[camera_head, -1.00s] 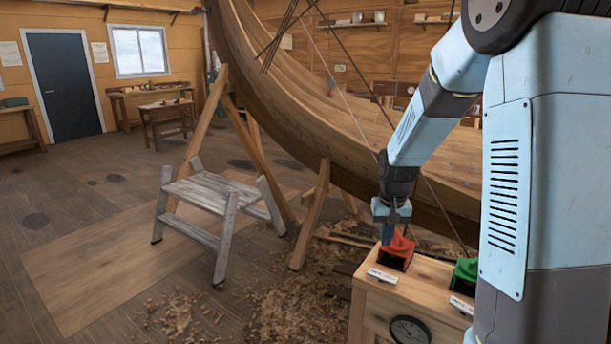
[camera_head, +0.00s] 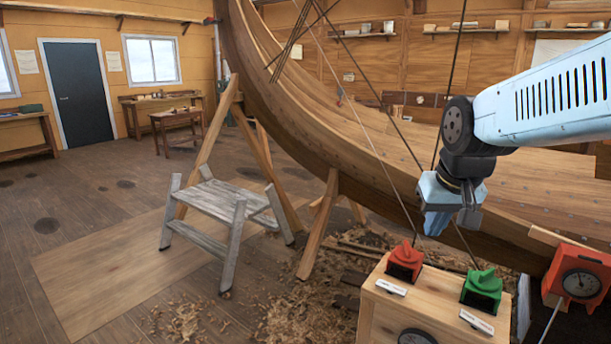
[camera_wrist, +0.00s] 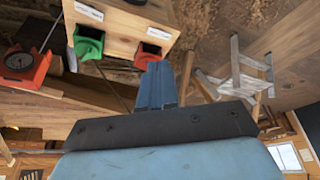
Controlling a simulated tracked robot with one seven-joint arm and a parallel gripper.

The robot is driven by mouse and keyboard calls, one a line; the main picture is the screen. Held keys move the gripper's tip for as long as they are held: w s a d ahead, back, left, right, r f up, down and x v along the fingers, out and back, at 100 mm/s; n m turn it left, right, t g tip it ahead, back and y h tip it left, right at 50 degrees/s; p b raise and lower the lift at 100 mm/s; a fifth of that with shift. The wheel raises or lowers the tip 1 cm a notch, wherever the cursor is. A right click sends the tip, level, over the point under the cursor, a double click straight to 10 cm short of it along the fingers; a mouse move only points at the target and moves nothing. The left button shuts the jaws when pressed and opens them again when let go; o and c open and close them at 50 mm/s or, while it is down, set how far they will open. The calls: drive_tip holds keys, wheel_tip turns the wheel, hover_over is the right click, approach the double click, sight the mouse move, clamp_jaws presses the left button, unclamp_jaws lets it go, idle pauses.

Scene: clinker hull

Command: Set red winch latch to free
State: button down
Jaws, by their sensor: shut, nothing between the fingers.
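The red winch latch (camera_head: 404,262) sits on top of a pale wooden box (camera_head: 378,318), behind a small white label (camera_head: 391,287). Its raised part points up; I cannot read its setting or the label. It also shows in the wrist view (camera_wrist: 151,56), where the scene appears upside down. My gripper (camera_head: 435,222) is shut and empty, above and slightly right of the red latch, with a clear gap between them. The shut fingers (camera_wrist: 158,82) also show in the wrist view, below the red latch in the picture.
A green latch (camera_head: 482,289) stands right of the red one on the same box. A red housing with a dial (camera_head: 580,283) is farther right. The wooden hull (camera_head: 340,140) and taut lines rise behind my gripper. A grey step stool (camera_head: 222,203) stands left.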

drive_tip(key=s+r+t, duration=0.1)
drive_tip(key=s+r, duration=0.1)
drive_tip(key=s, duration=0.5)
drive_tip(key=shift+s, duration=0.35)
drive_tip(key=w+d+f+n+g, duration=0.2)
drive_tip(key=w+f+n, duration=0.7)
drive_tip(key=w+n, duration=0.3)
drive_tip(key=w+d+f+n+g, duration=0.2)
drive_tip(key=w+f+n+g, duration=0.1)
drive_tip(key=w+f+n, duration=0.6)
drive_tip(key=w+n, duration=0.4)
drive_tip(key=n, duration=0.4)
drive_tip(key=shift+w+d, duration=0.15)
drive_tip(key=shift+w, duration=0.15)
